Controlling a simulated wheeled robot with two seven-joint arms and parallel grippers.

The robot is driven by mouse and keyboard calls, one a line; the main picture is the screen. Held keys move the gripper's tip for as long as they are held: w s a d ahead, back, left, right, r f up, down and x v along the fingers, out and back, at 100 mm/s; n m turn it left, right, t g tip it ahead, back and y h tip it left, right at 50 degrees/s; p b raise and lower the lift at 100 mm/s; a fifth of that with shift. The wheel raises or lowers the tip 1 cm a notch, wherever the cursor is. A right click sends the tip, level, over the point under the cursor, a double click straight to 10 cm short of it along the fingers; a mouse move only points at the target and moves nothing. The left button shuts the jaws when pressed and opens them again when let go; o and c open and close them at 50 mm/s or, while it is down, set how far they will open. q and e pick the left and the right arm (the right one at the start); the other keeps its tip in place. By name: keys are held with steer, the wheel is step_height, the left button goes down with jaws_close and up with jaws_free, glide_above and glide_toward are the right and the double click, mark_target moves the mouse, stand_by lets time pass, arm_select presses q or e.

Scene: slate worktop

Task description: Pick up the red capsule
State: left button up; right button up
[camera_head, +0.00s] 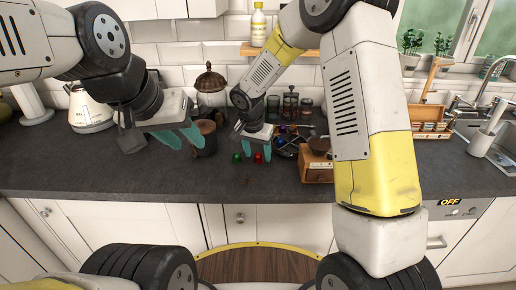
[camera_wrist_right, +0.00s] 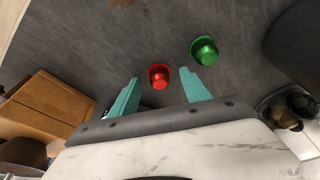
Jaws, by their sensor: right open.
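The red capsule (camera_head: 258,158) stands on the slate worktop, just right of a green capsule (camera_head: 237,157) in the head view. In the right wrist view the red capsule (camera_wrist_right: 159,76) lies ahead of and between the two teal fingertips, apart from both. My right gripper (camera_head: 256,147) is open and empty, close above the red capsule; its fingers also show in the right wrist view (camera_wrist_right: 162,76). The green capsule (camera_wrist_right: 204,50) is beyond the other finger there. My left gripper (camera_head: 184,136) hangs over the worktop to the left, its fingers slightly apart with nothing visible between them.
A wooden box with a dark top (camera_head: 317,171) stands right of the capsules and shows in the wrist view (camera_wrist_right: 45,104). A dark holder with coloured capsules (camera_head: 287,147) is behind. A dark pot (camera_head: 206,139) stands left. The front worktop (camera_head: 130,182) is clear.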

jaws_close()
steer(key=shift+r, duration=0.1)
stand_by(0.4)
